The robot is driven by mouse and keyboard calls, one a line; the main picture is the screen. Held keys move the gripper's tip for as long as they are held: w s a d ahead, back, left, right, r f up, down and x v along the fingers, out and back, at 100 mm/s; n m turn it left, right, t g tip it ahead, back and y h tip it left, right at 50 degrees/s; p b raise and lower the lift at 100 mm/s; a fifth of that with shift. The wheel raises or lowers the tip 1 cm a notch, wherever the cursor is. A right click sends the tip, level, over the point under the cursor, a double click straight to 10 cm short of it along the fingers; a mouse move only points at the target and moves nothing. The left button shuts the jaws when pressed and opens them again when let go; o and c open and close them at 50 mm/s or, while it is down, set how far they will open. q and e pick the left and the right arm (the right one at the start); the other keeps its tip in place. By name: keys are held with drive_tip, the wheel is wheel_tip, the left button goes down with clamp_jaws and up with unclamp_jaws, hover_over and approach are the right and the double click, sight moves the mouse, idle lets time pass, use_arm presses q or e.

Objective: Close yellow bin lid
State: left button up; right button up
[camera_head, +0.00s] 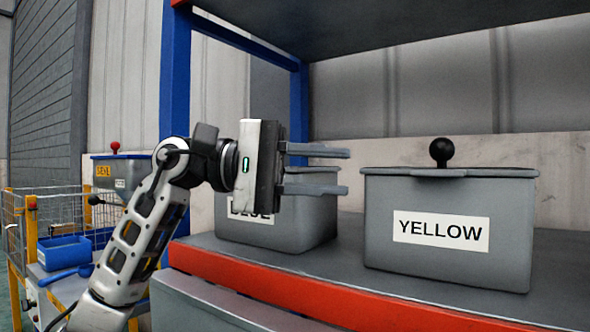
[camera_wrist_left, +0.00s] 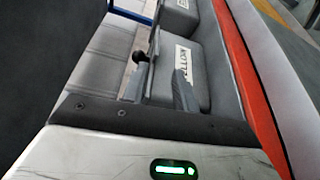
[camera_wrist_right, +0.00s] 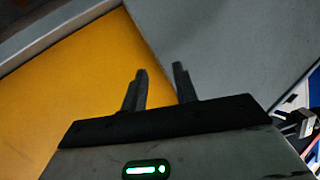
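The yellow bin (camera_head: 448,262) is a grey box with a white YELLOW label, standing on the shelf at the right. Its lid (camera_head: 395,171) lies flat across the top, with a black ball knob (camera_head: 440,152) upright on it. Whether a small gap remains under the lid cannot be told. My left gripper (camera_head: 346,171) is open and empty, left of the yellow bin, its fingers pointing right towards it. The left wrist view also shows the YELLOW label (camera_wrist_left: 184,68) and the knob (camera_wrist_left: 141,57) beyond the fingers. My right gripper (camera_wrist_right: 160,72) is open and empty above a yellow and grey surface.
The blue bin (camera_head: 290,235) stands left of the yellow bin, partly hidden behind my left gripper. A red-edged shelf (camera_head: 290,290) carries both bins. An upper shelf (camera_head: 380,25) hangs above and a blue post (camera_head: 175,80) stands left. A wire cart holds a blue tray (camera_head: 64,252).

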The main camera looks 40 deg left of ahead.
use_arm(q)
drive_tip(key=v, duration=0.3)
drive_tip(key=shift+s+a, duration=0.15)
drive_tip(key=shift+a, duration=0.15)
